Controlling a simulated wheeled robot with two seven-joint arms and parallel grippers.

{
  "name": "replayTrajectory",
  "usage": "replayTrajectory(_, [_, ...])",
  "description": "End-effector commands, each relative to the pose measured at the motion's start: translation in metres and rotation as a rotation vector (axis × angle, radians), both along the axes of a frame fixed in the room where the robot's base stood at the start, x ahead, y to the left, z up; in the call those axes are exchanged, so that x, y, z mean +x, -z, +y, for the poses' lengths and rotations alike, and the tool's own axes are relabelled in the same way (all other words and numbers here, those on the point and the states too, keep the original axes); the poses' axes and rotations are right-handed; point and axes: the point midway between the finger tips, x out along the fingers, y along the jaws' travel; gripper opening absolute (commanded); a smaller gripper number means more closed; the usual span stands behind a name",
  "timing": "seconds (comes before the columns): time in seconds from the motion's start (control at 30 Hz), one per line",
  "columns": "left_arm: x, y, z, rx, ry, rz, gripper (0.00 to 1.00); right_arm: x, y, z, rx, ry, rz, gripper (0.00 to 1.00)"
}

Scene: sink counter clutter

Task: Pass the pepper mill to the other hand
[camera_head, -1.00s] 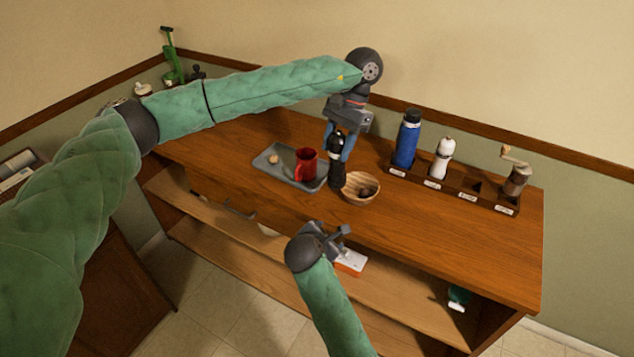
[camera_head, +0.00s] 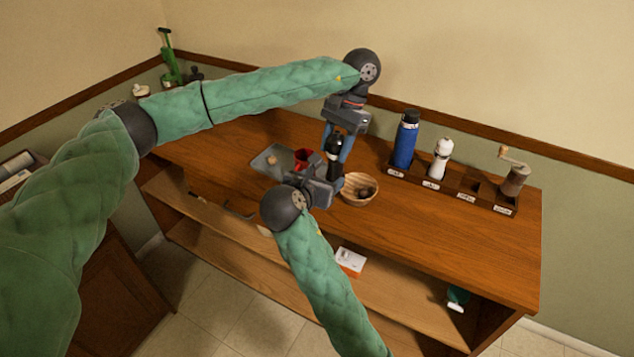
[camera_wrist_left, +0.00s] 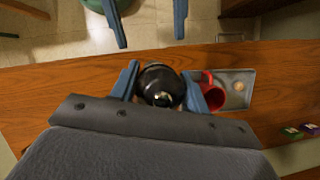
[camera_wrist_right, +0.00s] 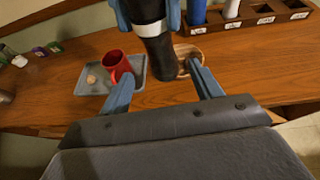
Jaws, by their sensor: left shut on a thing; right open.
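The black pepper mill (camera_head: 334,157) is upright in my left gripper (camera_head: 341,140), which is shut on its upper part. In the left wrist view its round black top (camera_wrist_left: 161,86) sits between the blue fingers. My right gripper (camera_head: 332,171) is open beside the mill's lower part, whose front is partly hidden by it in the head view. In the right wrist view the mill's dark body (camera_wrist_right: 153,40) stands ahead, between and beyond the open fingertips (camera_wrist_right: 160,83). I cannot tell whether the right fingers touch it.
A red mug (camera_head: 303,157) stands on a grey tray (camera_head: 264,159) at left. A wooden bowl (camera_head: 357,198) is close at right. A rack (camera_head: 447,190) holds a blue bottle (camera_head: 406,140), a white mill (camera_head: 441,157) and a hand grinder (camera_head: 515,178). The counter's right front is clear.

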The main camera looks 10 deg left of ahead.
Motion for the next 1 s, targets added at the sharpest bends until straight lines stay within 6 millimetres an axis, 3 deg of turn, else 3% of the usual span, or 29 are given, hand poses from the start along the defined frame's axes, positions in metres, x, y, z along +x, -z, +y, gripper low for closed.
replayTrajectory(0.3, [0.000, 0.000, 0.000, 0.000, 0.000, 0.000, 0.01, 0.044, 0.019, -0.015, 0.001, -0.001, 0.000, 0.64])
replayTrajectory(0.5, [0.000, 0.000, 0.000, 0.000, 0.000, 0.000, 0.01, 0.062, 0.027, -0.021, 0.001, 0.000, 0.000, 0.64])
replayTrajectory(0.93, [0.000, 0.000, 0.000, 0.000, 0.000, 0.000, 0.01, 0.070, 0.031, -0.024, 0.002, 0.000, -0.001, 0.64])
replayTrajectory(1.0, [0.000, 0.000, 0.000, 0.000, 0.000, 0.000, 0.01, 0.070, 0.031, -0.024, 0.002, 0.000, -0.001, 0.54])
